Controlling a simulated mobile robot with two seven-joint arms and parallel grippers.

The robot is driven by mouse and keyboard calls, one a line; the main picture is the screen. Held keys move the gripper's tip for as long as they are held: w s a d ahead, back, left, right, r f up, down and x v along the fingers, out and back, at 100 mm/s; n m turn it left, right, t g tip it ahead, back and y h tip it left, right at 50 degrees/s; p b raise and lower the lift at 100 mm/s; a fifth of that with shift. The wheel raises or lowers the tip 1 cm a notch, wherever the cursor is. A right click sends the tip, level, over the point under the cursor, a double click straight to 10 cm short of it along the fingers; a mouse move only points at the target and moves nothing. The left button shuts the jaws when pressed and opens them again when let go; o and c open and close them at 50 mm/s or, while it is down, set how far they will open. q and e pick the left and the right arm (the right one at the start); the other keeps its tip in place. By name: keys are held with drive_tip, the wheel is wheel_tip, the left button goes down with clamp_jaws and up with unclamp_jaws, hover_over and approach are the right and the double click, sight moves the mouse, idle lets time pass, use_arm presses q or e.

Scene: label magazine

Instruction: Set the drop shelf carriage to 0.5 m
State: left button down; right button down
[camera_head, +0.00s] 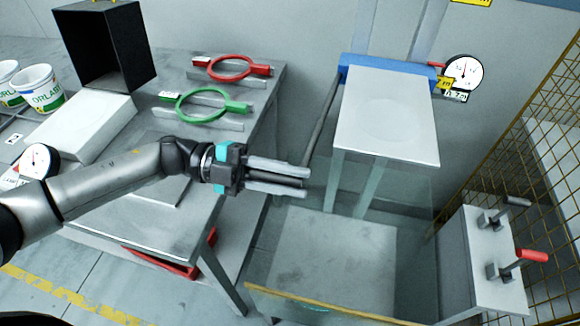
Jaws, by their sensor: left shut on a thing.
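The drop shelf carriage is a blue block (360,68) on upright rails at the back, bearing a white shelf plate (388,120). A long grey rod (322,122) slopes down from the carriage's left side to my left gripper (308,181). The gripper is shut on a dark bar between its fingers, apparently the rod's handle; the join is partly hidden by the fingers. My right gripper is out of view.
A grey table (150,215) at left holds a red ring tool (230,68), a green ring tool (200,104), a black box (105,45) and cups (40,88). A lever box (485,265) stands right, before a mesh fence (520,140). A yellow-edged barrier (320,306) crosses the front.

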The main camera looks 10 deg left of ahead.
use_arm(q)
wheel_tip(320, 180, down, 10)
drive_tip(key=b, duration=0.5)
drive_tip(key=shift+b, duration=0.4)
drive_tip(key=c, duration=0.8)
unclamp_jaws()
drive_tip(key=shift+r, duration=0.1)
drive_tip(key=shift+o, duration=0.2)
drive_tip(key=shift+a, duration=0.1)
drive_tip(key=a+b, duration=0.2)
drive_tip(key=a, duration=1.3)
drive_tip(key=shift+w, duration=0.25)
